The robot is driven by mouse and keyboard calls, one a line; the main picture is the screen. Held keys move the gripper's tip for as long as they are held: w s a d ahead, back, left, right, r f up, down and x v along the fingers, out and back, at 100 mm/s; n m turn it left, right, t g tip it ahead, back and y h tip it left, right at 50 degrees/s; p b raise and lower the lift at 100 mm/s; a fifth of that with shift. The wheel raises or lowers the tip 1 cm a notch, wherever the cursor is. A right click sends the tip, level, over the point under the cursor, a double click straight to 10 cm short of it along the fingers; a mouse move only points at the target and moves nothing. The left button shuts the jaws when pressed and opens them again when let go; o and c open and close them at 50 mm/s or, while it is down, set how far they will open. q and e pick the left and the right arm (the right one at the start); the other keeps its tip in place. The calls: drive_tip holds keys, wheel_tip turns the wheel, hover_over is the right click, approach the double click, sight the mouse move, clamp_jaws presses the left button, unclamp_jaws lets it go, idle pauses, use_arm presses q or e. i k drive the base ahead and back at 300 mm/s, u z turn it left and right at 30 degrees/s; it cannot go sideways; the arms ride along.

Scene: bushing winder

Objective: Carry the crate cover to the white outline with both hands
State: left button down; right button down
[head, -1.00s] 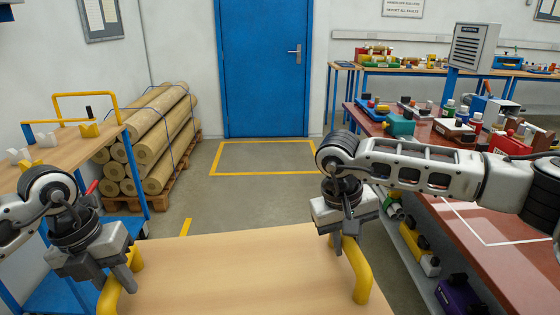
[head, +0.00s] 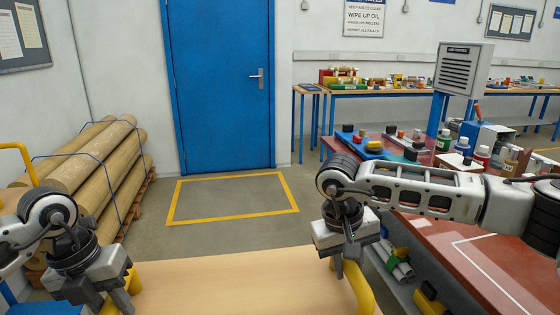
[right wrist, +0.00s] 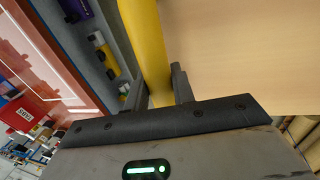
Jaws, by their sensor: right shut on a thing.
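The crate cover (head: 235,285) is a flat light-wood board with yellow handles, at the bottom of the head view; its near part is cut off. My right gripper (head: 350,262) is shut on the right yellow handle (head: 362,292); the right wrist view also shows the yellow handle (right wrist: 147,45) between the fingers. My left gripper (head: 112,297) is at the left yellow handle (head: 133,281), its fingertips partly cut off by the frame, so its grip is unclear. The white outline (head: 485,274) is on the red bench top at right, partly out of frame and apart from the cover.
The red bench (head: 425,232) has bottles and parts at its far end and a lower shelf with items. Wrapped rolls (head: 95,165) lie on a pallet at left. The floor ahead, with a yellow marked square (head: 235,198) before the blue door, is clear.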

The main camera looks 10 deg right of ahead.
sight(541, 282)
drive_tip(key=z, duration=0.45)
drive_tip(key=i, duration=1.05)
drive_tip(key=z, duration=1.35)
drive_tip(key=i, duration=0.6)
drive_tip(key=z, duration=1.05)
drive_tip(key=i, duration=0.35)
drive_tip(key=z, duration=0.1)
